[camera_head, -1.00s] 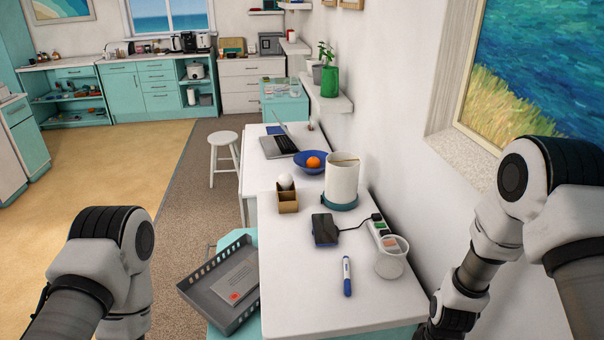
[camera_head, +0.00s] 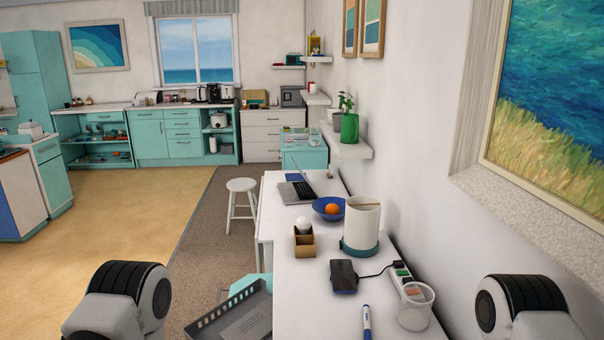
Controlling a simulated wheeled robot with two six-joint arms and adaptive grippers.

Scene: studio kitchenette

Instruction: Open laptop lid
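The laptop (camera_head: 296,191) stands at the far end of the white table, near its left edge. It is small in the camera_head view. Its lid looks raised and is seen nearly edge-on, tilted; its exact angle is hard to tell. Both my arms show only as links at the bottom left and bottom right, well short of the laptop. Neither gripper is in the picture.
On the white table (camera_head: 300,266) are a blue bowl (camera_head: 318,208) with an orange, a white canister (camera_head: 361,222), a small brown box (camera_head: 304,247), a black device (camera_head: 343,277), a power strip and a clear cup (camera_head: 415,308). A stool (camera_head: 241,205) stands left.

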